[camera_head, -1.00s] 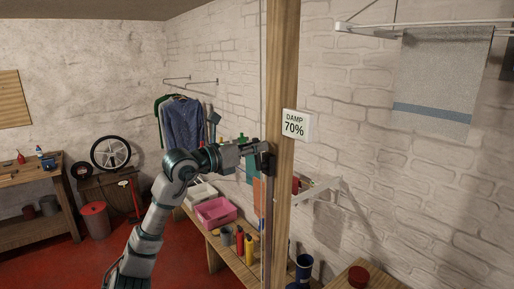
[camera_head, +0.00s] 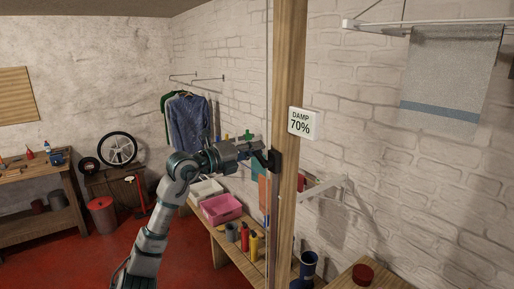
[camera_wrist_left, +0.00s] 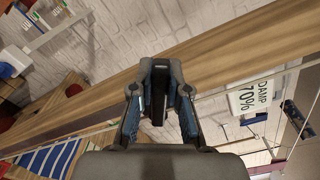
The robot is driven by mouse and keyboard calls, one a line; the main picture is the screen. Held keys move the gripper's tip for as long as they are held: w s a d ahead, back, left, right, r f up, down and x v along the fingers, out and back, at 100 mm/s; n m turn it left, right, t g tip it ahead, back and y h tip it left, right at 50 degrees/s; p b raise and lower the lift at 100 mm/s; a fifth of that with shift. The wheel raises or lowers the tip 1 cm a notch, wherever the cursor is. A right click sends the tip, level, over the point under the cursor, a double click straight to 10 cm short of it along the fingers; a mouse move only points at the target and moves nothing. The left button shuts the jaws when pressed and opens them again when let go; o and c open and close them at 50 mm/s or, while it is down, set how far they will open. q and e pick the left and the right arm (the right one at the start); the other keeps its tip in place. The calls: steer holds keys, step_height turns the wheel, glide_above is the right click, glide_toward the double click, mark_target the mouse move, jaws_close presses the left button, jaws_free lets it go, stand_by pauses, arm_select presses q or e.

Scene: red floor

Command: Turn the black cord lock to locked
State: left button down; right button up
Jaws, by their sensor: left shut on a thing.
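The black cord lock (camera_head: 275,161) sits on the side of the wooden post (camera_head: 288,200) in the head view. My left gripper (camera_head: 266,157) reaches it from the left, with its fingertips at the lock. In the left wrist view, my left gripper (camera_wrist_left: 160,85) has its fingers around a narrow black piece of the lock (camera_wrist_left: 158,109), in front of the post (camera_wrist_left: 230,48). The fingers hide much of the lock, so I cannot tell its setting. A thin cord (camera_head: 268,60) runs along the post. My right gripper is not in view.
A white sign reading "DAMP 70%" (camera_head: 302,123) is just right of the post. Below stands a wooden bench (camera_head: 240,258) with a pink bin (camera_head: 221,208) and bottles. A grey towel (camera_head: 450,70) hangs from a rack at upper right.

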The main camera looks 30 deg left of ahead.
arm_select(q)
steer(key=shift+w+a+f+n, duration=0.15)
steer(key=shift+f+n, duration=0.35)
steer(key=shift+n, duration=0.55)
steer(key=shift+s+a+f+n, duration=0.15)
steer(key=shift+f+n, duration=0.3)
steer(key=shift+n, duration=0.55)
steer(key=shift+w+a+f+n, duration=0.15)
steer(key=shift+f+n, duration=0.35)
steer(key=shift+n, duration=0.55)
steer(key=shift+f, duration=0.1)
steer(key=c, duration=1.3)
jaws_free()
steer(key=shift+o, duration=0.9)
steer(key=shift+w, duration=0.1)
steer(key=shift+a+f, duration=0.1)
steer(key=shift+a, duration=0.15)
steer(key=v, duration=1.2)
steer(key=shift+a, duration=0.15)
